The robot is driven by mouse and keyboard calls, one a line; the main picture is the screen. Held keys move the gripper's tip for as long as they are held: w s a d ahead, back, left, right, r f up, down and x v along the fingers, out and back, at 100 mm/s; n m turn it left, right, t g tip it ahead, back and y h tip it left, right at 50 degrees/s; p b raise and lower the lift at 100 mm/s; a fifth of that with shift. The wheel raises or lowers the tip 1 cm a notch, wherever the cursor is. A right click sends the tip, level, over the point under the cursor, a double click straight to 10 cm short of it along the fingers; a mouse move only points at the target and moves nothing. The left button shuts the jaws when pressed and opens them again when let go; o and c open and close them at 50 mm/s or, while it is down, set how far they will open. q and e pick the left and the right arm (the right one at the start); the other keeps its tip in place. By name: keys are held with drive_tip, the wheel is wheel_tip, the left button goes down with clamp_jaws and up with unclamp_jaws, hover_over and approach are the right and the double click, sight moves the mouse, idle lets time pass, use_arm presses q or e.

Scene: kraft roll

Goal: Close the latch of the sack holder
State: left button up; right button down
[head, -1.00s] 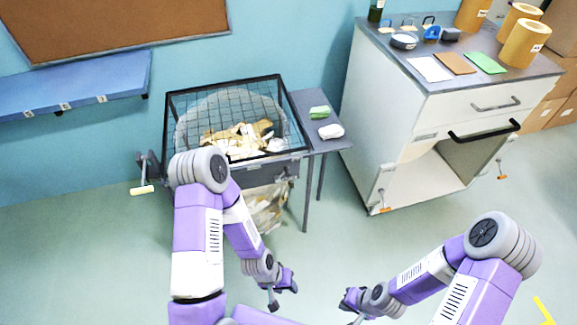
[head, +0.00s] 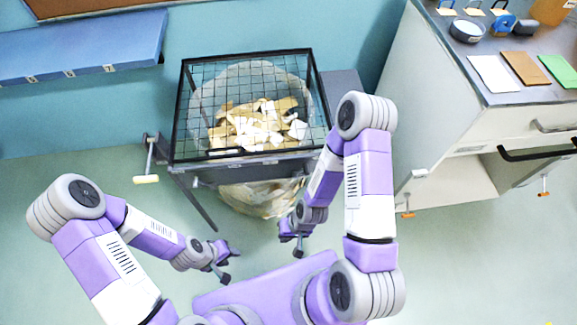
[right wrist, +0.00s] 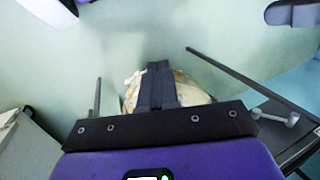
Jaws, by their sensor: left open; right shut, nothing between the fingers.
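The sack holder (head: 240,160) is a dark frame with a wire mesh top, standing against the wall. A clear sack (head: 262,198) hangs in it, holding pale scraps seen through the mesh. A crank-like lever with a pale yellow handle (head: 146,179) is on its left side; I cannot tell whether this is the latch. My right gripper (head: 292,238) is shut and empty in front of the holder, below its front edge. In the right wrist view its dark fingers (right wrist: 155,80) overlap the sack behind them. My left gripper (head: 229,265) is open and empty, lower left of the right one.
A white cabinet (head: 440,140) with an open lower bay stands at the right, with cards, tape and other items on top. A blue shelf (head: 80,48) is on the wall at left. A grey side table (head: 343,85) adjoins the holder. Floor at left is clear.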

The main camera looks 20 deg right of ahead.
idle(0.3)
wheel_tip(320, 180, down, 6)
drive_tip(key=s+d+m+g+y+b, duration=0.2)
drive_tip(key=s+m+g+y, duration=0.1)
drive_tip(key=w+d+r+m+t+y+b, duration=0.1)
drive_tip(key=w+d+m+t+y+b, duration=0.2)
drive_tip(key=w+d+m+t+y, duration=0.5)
drive_tip(key=d+r+m+t+h+b, duration=0.1)
drive_tip(key=d+t+h, duration=0.3)
drive_tip(key=d+t, duration=0.9)
drive_tip(key=shift+w+d+r+m+h, duration=0.4)
drive_tip(key=shift+d+r+m, duration=0.15)
drive_tip(key=shift+d, duration=0.7)
drive_tip(key=shift+r, duration=0.1)
